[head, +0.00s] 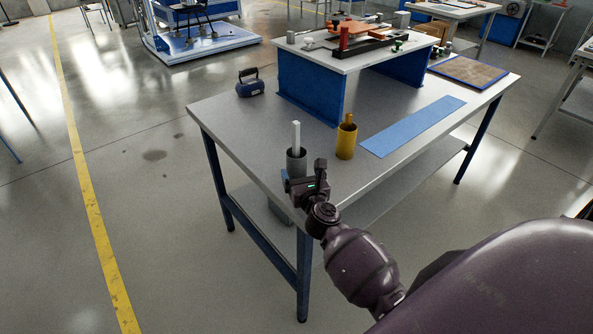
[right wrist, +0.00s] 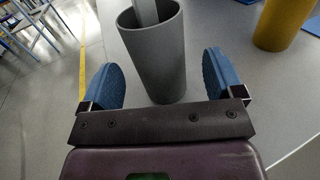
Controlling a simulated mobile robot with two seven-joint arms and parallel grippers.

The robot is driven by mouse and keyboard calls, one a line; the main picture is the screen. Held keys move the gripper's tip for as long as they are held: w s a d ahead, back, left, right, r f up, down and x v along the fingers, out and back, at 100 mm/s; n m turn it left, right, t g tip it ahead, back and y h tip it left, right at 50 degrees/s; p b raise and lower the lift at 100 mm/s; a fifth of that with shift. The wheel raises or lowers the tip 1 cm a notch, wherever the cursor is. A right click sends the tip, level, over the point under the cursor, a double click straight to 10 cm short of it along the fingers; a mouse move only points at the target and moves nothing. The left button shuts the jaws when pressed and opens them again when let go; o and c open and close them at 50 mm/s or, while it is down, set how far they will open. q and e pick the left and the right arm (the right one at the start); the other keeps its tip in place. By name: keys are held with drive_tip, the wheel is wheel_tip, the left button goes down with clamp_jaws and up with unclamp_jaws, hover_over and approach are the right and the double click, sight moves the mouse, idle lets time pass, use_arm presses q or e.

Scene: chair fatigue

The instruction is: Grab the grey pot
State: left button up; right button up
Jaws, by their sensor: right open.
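The grey pot (head: 296,163) is a small upright cylinder near the front corner of the workbench, with a pale bar standing in it. In the right wrist view the grey pot (right wrist: 157,60) stands just ahead, between and slightly beyond my blue fingertips. My right gripper (head: 291,181) is at the pot's near side, and my arm hides the pot's lower part in the head view. In the right wrist view the right gripper (right wrist: 164,80) is open, with its fingers on either side and nothing held. My left gripper is not in view.
A yellow pot (head: 346,141) with a yellow bar stands to the right of the grey one. A blue strip (head: 413,127) lies further right. The grey bench top (head: 225,120) is clear on the left.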

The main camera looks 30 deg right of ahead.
sight(299, 170)
drive_tip(key=shift+x, duration=1.6)
drive_tip(key=shift+a, duration=0.15)
drive_tip(key=c, duration=1.1)
drive_tip(key=shift+o, duration=0.2)
drive_tip(key=shift+r, duration=0.1)
